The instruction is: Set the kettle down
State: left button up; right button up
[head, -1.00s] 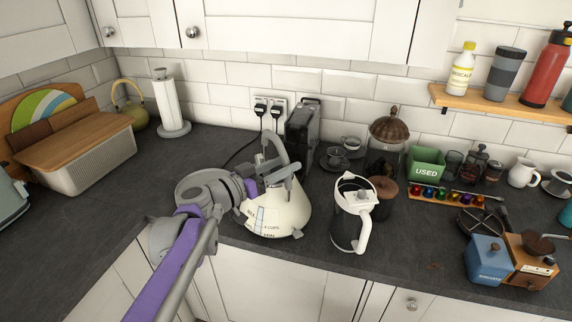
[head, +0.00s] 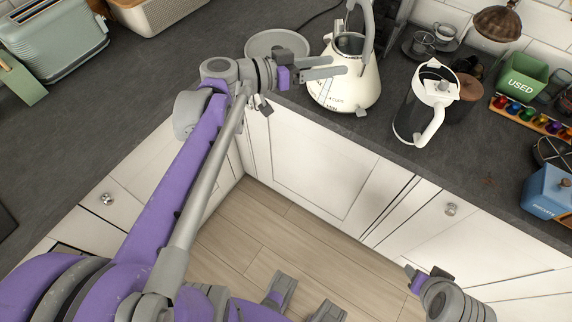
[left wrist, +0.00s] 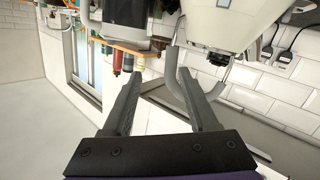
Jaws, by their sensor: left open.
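The cream kettle (head: 345,93) stands upright on the worktop near its front edge, with its grey handle (head: 367,28) looping above it. It seems to rest on the slate, beside a round grey plate (head: 277,42). My left gripper (head: 338,68) is open at the kettle's upper left side. Its fingertips overlap the body in the picture and lie left of the handle; I cannot tell whether they touch. The left wrist view shows the kettle (left wrist: 215,22) upside down beyond the parted fingers (left wrist: 158,78). My right gripper (head: 418,280) is low at right, its fingers unclear.
A white-and-black jug (head: 425,105) stands right of the kettle. A green "USED" box (head: 522,78), a pod rack (head: 530,118) and a blue canister (head: 550,190) are further right. The worktop between toaster and plate is mostly clear.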

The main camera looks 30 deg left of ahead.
pick_arm(q)
jog(key=s+d+f+g+y, duration=0.2)
jog(key=s+d+f+g, duration=0.3)
jog(key=f, duration=0.4)
jog(key=s+a+f+n+g+y, duration=0.1)
jog(key=s+f+n+y, duration=0.1)
jog(key=s+f+y, duration=0.2)
jog(key=s+a+f+n+g+y, duration=0.1)
jog(key=s+f+y, duration=0.3)
jog(key=s+f, duration=0.6)
jog(key=s+n, duration=0.1)
jog(key=s, duration=0.1)
jog(key=shift+s+a+f+g, duration=0.2)
jog(key=shift+s+a+g, duration=0.15)
jog(key=shift+s+g, duration=0.05)
